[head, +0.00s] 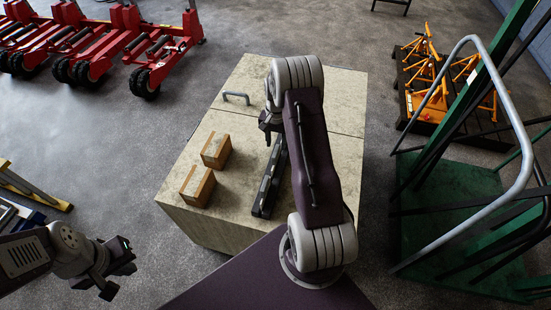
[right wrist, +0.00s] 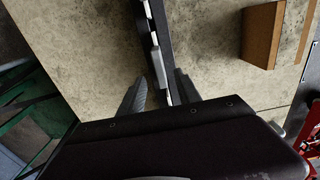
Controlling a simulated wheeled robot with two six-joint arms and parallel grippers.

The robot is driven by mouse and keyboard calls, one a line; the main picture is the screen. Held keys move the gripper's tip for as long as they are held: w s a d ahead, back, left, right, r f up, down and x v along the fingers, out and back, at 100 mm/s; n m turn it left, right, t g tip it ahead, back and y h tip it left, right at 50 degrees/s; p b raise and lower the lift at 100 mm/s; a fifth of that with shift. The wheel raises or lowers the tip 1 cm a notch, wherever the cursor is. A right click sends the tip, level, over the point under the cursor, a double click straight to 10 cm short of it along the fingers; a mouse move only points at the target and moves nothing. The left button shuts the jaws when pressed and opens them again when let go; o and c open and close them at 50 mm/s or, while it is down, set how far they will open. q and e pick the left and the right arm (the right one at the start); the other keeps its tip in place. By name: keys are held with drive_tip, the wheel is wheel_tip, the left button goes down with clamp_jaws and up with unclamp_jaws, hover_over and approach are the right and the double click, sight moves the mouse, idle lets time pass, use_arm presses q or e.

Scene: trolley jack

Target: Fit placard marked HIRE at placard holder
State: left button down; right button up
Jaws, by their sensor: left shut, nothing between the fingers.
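A long black rack-like bar (head: 265,193) lies on the pale worktop, partly hidden by my right arm. In the right wrist view the bar (right wrist: 168,45) carries several small white and grey pieces along one side. I cannot read HIRE on anything, and cannot tell which piece is the placard or where its holder is. My right gripper (head: 267,128) is over the worktop near the bar's far end. In the right wrist view its fingers (right wrist: 161,88) are apart, one on each side of the bar. My left gripper (head: 112,285) is shut and empty, low at the left, off the worktop.
Two cardboard boxes (head: 207,168) stand left of the bar on the worktop (head: 240,110). A grey handle (head: 236,97) is fixed farther back. A green platform trolley (head: 440,225) stands at the right, orange jack stands (head: 435,85) behind it. Red trolley jacks (head: 130,45) are at back left.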

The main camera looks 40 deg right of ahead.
sight(276, 151)
drive_tip(key=shift+f, duration=0.65)
drive_tip(key=f, duration=0.2)
drive_tip(key=f+p, duration=0.1)
drive_tip(key=f, duration=0.1)
drive_tip(key=shift+s+a+f, duration=0.15)
drive_tip(key=shift+a+f, duration=0.05)
drive_tip(key=shift+f, duration=0.4)
clamp_jaws()
